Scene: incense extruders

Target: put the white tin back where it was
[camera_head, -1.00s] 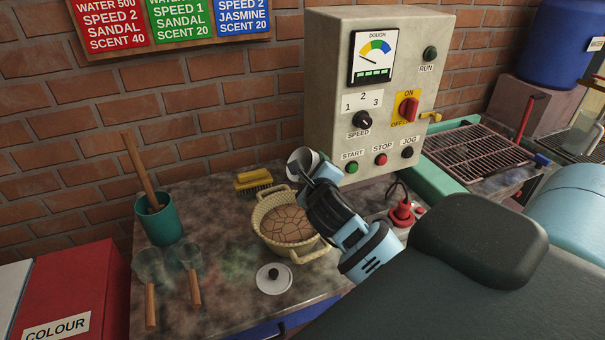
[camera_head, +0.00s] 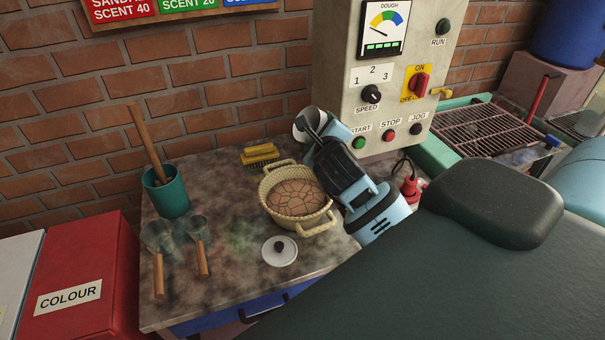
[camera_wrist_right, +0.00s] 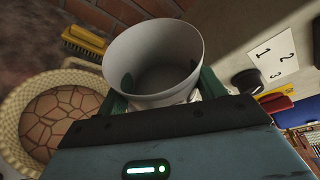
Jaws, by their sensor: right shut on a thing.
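The white tin (camera_head: 301,126) is in my right gripper (camera_head: 312,130), in front of the control panel's lower left edge and beyond the basket. In the right wrist view the tin (camera_wrist_right: 155,60) is open-topped, its inside looks empty, and the fingers (camera_wrist_right: 164,95) clasp it from both sides. It appears held above the table, tilted in the head view. A white lid with a dark knob (camera_head: 279,251) lies flat on the table near the front. My left gripper is not in view.
A cream basket (camera_head: 318,228) with cracked brown dough stands below the gripper. A yellow brush (camera_head: 260,154) lies behind it. A green pot (camera_head: 170,196) with a wooden handle and two scoops (camera_head: 199,232) are at left. The tabletop (camera_head: 230,275) is clear between scoops and lid.

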